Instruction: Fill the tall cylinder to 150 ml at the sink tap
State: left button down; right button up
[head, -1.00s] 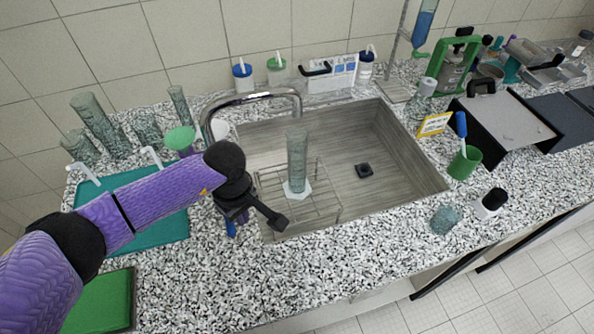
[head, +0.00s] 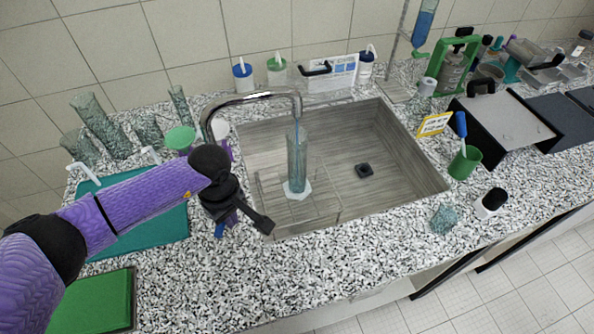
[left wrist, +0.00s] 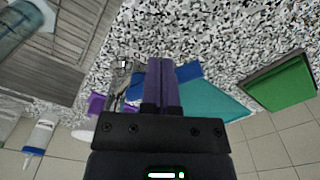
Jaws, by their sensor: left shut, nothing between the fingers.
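The tall clear cylinder (head: 297,165) stands upright on a pale foot on the wire rack (head: 325,213) in the sink (head: 400,165). The chrome tap (head: 250,97) arches over it, and a thin bluish stream falls from the spout into its mouth. The cylinder looks bluish inside; its marks and level are too small to read. My left gripper (head: 230,218) is shut and empty, pointing down over the counter at the sink's left front edge, apart from the cylinder. Its shut fingers show in the left wrist view (left wrist: 161,65). My right gripper is not in view.
A teal tray (head: 155,230) and a green board (head: 95,300) lie on the counter at left. Glassware (head: 100,125) stands behind the tray. A green cup (head: 464,163) and a black-capped bottle (head: 490,203) stand right of the sink.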

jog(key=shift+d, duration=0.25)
pick_arm(q)
notch_tip(320, 180, up, 5)
jog(key=p, duration=0.4)
jog(key=w+a+f+b, duration=0.1)
jog(key=a+f+b, duration=0.4)
jog(key=a+b, duration=0.2)
jog(key=shift+w+b, duration=0.4)
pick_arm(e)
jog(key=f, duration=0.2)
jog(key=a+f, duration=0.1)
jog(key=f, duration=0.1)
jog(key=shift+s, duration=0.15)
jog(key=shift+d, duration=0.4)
